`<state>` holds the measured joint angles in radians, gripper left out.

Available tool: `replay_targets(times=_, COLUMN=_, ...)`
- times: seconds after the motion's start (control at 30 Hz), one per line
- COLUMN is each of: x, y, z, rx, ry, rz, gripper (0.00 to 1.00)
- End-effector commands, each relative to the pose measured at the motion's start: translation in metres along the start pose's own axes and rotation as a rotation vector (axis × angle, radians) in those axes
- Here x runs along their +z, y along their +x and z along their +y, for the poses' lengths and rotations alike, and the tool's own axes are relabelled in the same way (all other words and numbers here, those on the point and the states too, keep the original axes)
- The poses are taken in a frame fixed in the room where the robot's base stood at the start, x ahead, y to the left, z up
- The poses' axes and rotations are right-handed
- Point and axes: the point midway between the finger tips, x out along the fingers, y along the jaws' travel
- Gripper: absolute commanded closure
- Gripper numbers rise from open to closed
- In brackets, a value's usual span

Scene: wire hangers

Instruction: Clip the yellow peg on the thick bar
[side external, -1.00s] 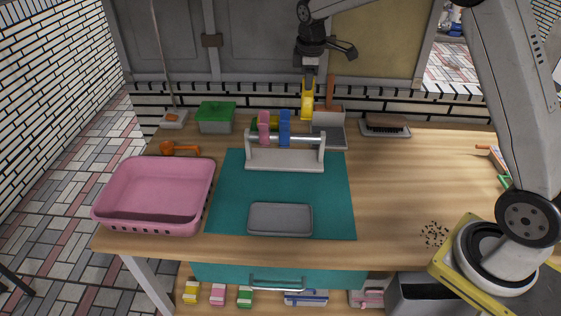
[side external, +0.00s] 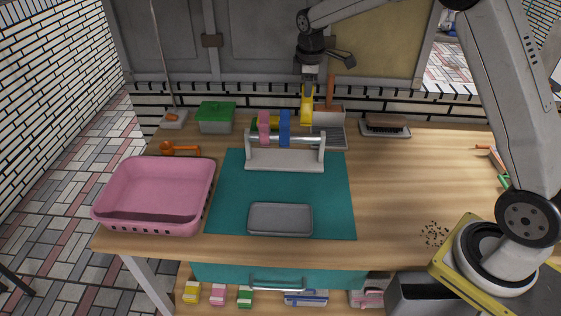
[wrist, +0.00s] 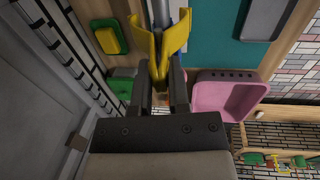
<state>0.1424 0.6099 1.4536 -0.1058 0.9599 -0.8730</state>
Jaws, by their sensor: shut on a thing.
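The yellow peg (side external: 306,110) hangs upright, jaws down, from my gripper (side external: 310,88), which is shut on its upper end. In the side view it is above the right part of the thick bar (side external: 300,138), a silver bar on a white rack (side external: 284,160). In the wrist view my gripper (wrist: 163,90) holds the yellow peg (wrist: 152,60) with its jaws spread, one on each side of the bar's line. A gap shows below the peg in the side view; its depth relative to the bar is unclear.
A pink peg (side external: 264,127) and a blue peg (side external: 284,127) sit on the rack left of the yellow peg. A grey holder (side external: 329,117) with an orange-handled tool stands behind. A pink basket (side external: 155,195) and grey tray (side external: 280,219) lie in front.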

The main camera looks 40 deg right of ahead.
Motion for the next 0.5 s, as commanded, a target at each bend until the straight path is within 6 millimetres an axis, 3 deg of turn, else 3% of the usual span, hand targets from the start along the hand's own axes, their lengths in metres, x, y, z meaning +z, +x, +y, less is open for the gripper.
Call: replay_targets(times=0.5, x=0.000, y=0.019, z=0.000, rx=-0.001, ry=0.000, rz=-0.001, gripper=1.00)
